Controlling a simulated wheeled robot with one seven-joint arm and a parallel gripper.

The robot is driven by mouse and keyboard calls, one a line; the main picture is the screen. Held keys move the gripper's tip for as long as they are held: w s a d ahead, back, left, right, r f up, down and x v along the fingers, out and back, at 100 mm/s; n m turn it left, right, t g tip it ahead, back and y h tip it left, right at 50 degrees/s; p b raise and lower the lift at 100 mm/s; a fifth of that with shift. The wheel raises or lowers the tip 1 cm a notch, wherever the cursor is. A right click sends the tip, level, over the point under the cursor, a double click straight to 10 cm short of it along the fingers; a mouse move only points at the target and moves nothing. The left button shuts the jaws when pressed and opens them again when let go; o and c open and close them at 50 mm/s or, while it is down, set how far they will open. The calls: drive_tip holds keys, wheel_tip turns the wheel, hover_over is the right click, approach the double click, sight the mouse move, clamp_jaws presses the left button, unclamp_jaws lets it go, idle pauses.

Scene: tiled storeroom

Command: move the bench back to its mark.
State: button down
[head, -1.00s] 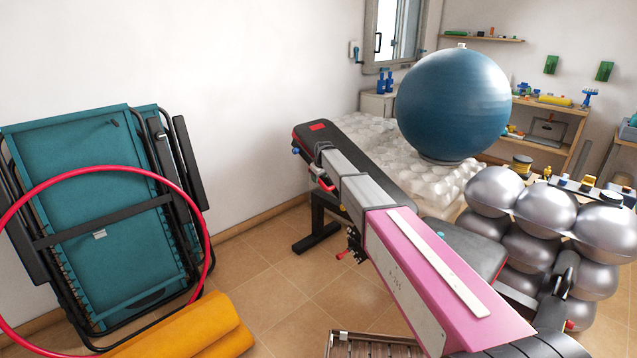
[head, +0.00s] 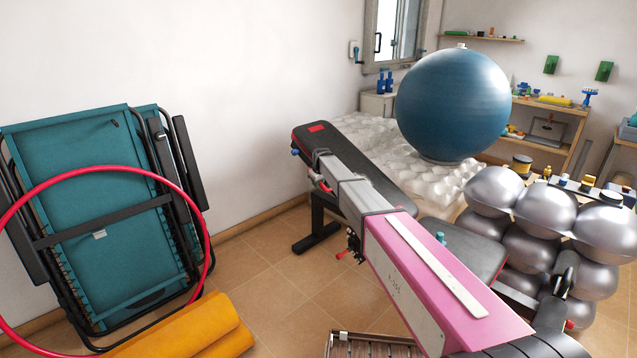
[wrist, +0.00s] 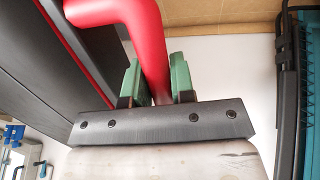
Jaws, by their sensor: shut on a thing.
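The bench (head: 376,168) has a long black padded backrest with a red patch at its far end. Its dark seat pad (head: 470,252) shows to the right of my arm, and a black foot stands on the tiles. My gripper is at the bench's near side; in the wrist view my gripper (wrist: 156,78) has its two green pads shut on a bent red handle (wrist: 150,40) next to the dark padding. My arm covers part of the bench. I see no floor mark.
A folded teal lounger (head: 110,210), a red hoop (head: 207,250) and an orange roll (head: 190,330) stand left. A slatted wooden thing (head: 370,346) is at the front. Silver balls (head: 545,210) and a blue ball (head: 453,105) crowd the right. Tiles left of the bench are clear.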

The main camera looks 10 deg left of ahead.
drive_tip(key=w+a+f+g+h, duration=0.1)
drive_tip(key=w+a+f+h, duration=0.1)
drive_tip(key=f, duration=0.7)
drive_tip(key=w+a+f+g+h, duration=0.2)
drive_tip(key=a+f, duration=0.1)
drive_tip(key=f, duration=0.7)
drive_tip(key=shift+a+f+n+g, duration=0.15)
drive_tip(key=shift+f+n+g, duration=0.15)
drive_tip(key=shift+f, duration=0.1)
drive_tip(key=c, duration=1)
unclamp_jaws()
drive_tip(key=shift+o, duration=0.2)
drive_tip(key=shift+r, duration=0.2)
drive_tip(key=v, duration=1)
drive_tip(key=shift+r, duration=0.2)
drive_tip(key=shift+s+a, duration=0.1)
drive_tip(key=shift+a, duration=0.05)
